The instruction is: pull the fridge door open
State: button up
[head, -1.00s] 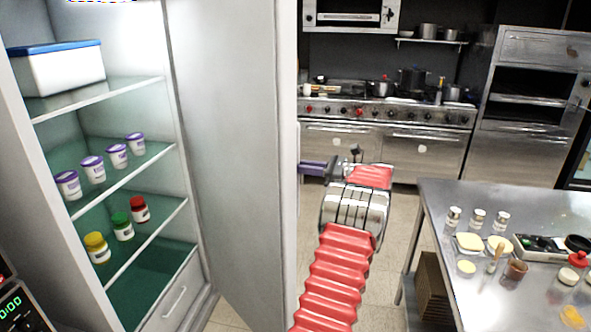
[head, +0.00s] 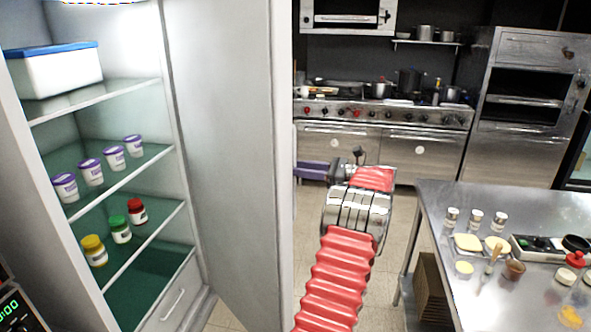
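The fridge door (head: 228,150) stands wide open, swung out to the right of the fridge, with its inner face and right edge in view. The fridge interior shows at the left with glass shelves (head: 110,180). My gripper (head: 312,170) reaches to the door's outer side near its right edge, at mid height. Its purple fingers point left, and their tips go out of sight at the door's edge. The door handle is hidden behind the door, so I cannot tell whether the fingers are shut on it.
The fridge holds a blue-lidded box (head: 55,70), several purple-lidded tubs (head: 92,172) and small jars (head: 120,230). A steel table (head: 450,200) with food and shakers stands at the right. A stove (head: 385,140) is at the back. Tiled floor lies clear between.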

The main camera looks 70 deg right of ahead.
jog(key=s, duration=1.2)
jog(key=shift+s+d, duration=0.2)
jog(key=shift+d, duration=0.05)
jog(key=shift+c, duration=0.4)
